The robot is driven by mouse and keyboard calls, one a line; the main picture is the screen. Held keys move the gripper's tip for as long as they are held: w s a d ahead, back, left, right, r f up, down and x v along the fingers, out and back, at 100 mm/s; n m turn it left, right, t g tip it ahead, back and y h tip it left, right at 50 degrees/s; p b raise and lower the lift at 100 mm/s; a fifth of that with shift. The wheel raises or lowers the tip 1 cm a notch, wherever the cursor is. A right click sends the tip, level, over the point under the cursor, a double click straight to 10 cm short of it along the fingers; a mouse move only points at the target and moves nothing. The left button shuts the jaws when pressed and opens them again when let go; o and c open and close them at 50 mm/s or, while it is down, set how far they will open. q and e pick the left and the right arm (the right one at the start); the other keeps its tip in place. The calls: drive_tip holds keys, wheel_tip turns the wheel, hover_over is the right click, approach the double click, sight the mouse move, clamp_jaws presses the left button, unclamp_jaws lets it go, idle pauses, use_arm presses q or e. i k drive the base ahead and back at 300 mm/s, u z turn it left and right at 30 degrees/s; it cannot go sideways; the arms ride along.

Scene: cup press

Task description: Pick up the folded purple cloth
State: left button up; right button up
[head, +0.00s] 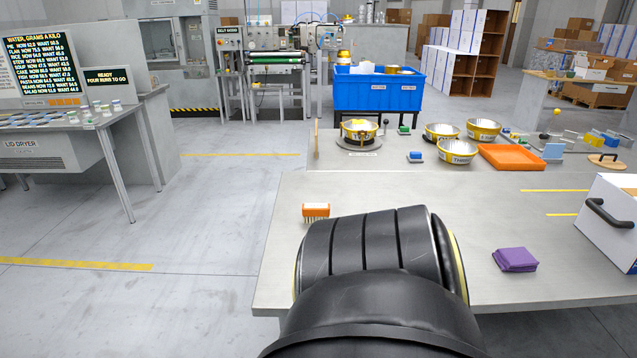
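The folded purple cloth (516,260) lies flat on the near grey table (390,190), toward its right side and front edge. A large black arm link of mine rises from the bottom middle and covers part of the table to the left of the cloth. Neither gripper shows in the head view. Nothing is touching the cloth.
An orange brush (316,211) stands left of my arm. A white box with a black handle (608,212) is at the right edge. Behind are yellow-banded bowls (457,150) and an orange tray (511,157). The table around the cloth is clear.

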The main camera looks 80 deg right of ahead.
sight(516, 259)
drive_tip(key=i, duration=0.55)
drive_tip(key=z, duration=2.9)
